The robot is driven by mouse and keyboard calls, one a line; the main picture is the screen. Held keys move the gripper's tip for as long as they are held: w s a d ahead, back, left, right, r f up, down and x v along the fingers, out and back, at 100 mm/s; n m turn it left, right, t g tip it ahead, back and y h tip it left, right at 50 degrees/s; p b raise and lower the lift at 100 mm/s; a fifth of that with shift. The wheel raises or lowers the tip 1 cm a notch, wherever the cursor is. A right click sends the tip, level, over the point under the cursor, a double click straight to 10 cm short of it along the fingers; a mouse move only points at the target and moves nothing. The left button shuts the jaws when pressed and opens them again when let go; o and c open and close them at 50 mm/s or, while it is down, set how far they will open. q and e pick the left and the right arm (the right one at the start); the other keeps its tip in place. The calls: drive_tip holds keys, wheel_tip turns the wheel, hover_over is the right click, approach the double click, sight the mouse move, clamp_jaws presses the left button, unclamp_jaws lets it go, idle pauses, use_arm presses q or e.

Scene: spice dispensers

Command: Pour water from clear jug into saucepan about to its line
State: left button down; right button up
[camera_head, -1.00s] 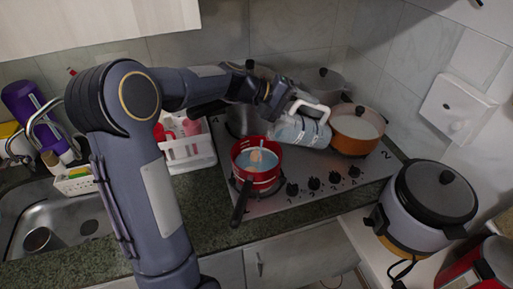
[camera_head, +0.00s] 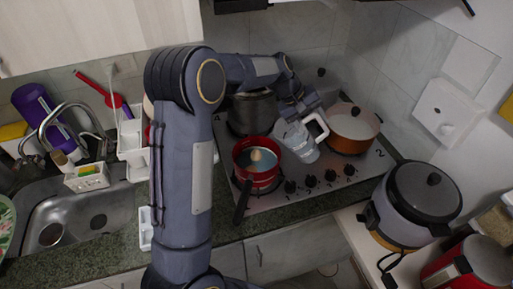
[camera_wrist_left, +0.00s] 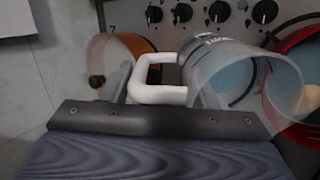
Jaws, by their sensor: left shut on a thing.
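The clear jug (camera_head: 301,146) with a white handle (camera_head: 320,126) is held just right of the red saucepan (camera_head: 244,176), above the stove. My left gripper (camera_head: 304,110) is shut on the jug's handle; in the left wrist view the fingers (camera_wrist_left: 163,92) are around the white handle. The jug (camera_wrist_left: 225,60) looks nearer upright than level; its exact tilt and water level are hard to tell. The saucepan sits on the front left burner with bluish water and a pale brown rounded thing inside. Its line cannot be made out. My right gripper is not in view.
An orange pot (camera_head: 352,146) stands right of the jug, and a steel pot (camera_head: 250,112) behind the saucepan. The saucepan's dark handle (camera_head: 242,203) points to the front. A rice cooker (camera_head: 418,202) stands at the right, the sink (camera_head: 75,212) at the left.

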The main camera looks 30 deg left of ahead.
sight(324, 129)
use_arm(q)
drive_tip(key=shift+w+d+f+g+y, duration=0.2)
drive_tip(key=shift+w+d+g+y, duration=0.3)
drive_tip(key=shift+w+d, duration=0.1)
drive_tip(key=shift+w+d+f+g+y, duration=0.15)
drive_tip(key=shift+w+d+g+y, duration=0.25)
drive_tip(key=shift+w+d+g, duration=0.15)
drive_tip(key=shift+w+d+f+g+y, duration=0.45)
drive_tip(key=shift+f+g+y, duration=0.2)
drive_tip(key=shift+g, duration=0.05)
drive_tip(key=shift+w+d+f+g+y, duration=0.4)
drive_tip(key=shift+f+g+y, duration=0.25)
drive_tip(key=shift+r, duration=2.5)
drive_tip(key=shift+f, duration=0.1)
